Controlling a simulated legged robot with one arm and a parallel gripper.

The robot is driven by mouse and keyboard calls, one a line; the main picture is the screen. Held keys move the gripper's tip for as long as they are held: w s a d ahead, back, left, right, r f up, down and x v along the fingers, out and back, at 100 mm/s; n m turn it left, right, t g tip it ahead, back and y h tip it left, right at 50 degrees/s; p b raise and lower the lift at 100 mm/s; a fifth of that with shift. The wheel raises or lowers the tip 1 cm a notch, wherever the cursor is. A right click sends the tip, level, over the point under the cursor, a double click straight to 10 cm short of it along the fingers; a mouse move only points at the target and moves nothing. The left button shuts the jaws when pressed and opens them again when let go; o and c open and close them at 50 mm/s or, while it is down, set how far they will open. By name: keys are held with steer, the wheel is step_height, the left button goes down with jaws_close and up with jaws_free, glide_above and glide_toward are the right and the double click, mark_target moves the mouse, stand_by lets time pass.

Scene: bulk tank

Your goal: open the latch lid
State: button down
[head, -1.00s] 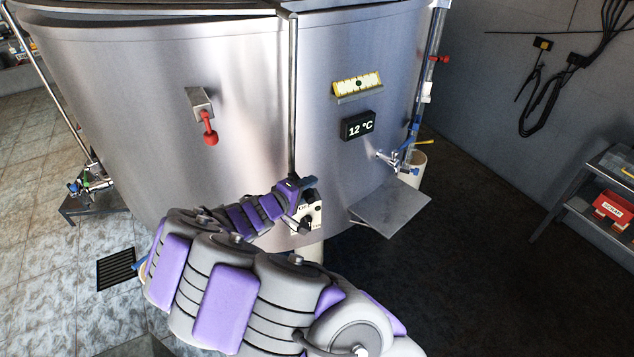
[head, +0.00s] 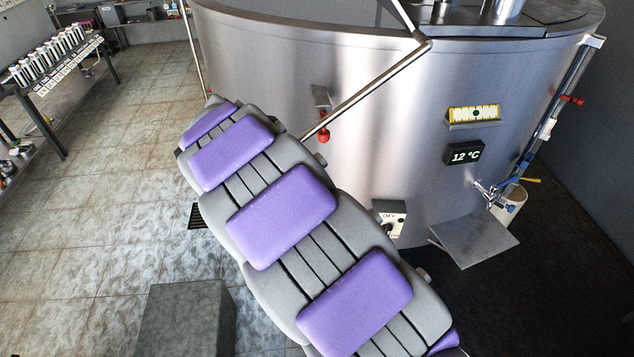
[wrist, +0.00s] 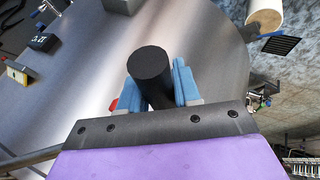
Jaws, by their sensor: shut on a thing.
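The steel tank (head: 390,110) has a long thin metal lever (head: 370,92) on its front. The lever bends near the tank's top edge and slants down to the left, where its lower end goes behind my arm. The lid part (head: 560,14) at the tank's top right lies flat; whether the left part is raised cannot be told. In the wrist view, the blue fingers of my gripper (wrist: 156,76) are shut around a black cylindrical grip (wrist: 150,62). In the head view my gripper is hidden behind my arm.
A red-ended valve (head: 323,133), a 12 °C display (head: 464,153) and an OFF switch (head: 390,217) sit on the tank's front. A small steel shelf (head: 475,243) juts out at right. A grey block (head: 183,318) stands on the floor. Open tiled floor lies left.

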steer(key=shift+y, duration=0.7)
steer(key=shift+s+a+r, duration=0.1)
steer(key=shift+a+r, duration=1.4)
steer(key=shift+r, duration=0.3)
steer(key=c, duration=1.2)
jaws_free()
steer(key=shift+c, duration=0.2)
steer(key=o, duration=0.4)
steer(key=shift+a+p, duration=0.2)
steer(key=shift+p, duration=0.1)
steer(key=shift+c, duration=0.2)
steer(key=shift+r, duration=0.1)
steer(key=v, duration=1.7)
steer(key=shift+a, duration=0.3)
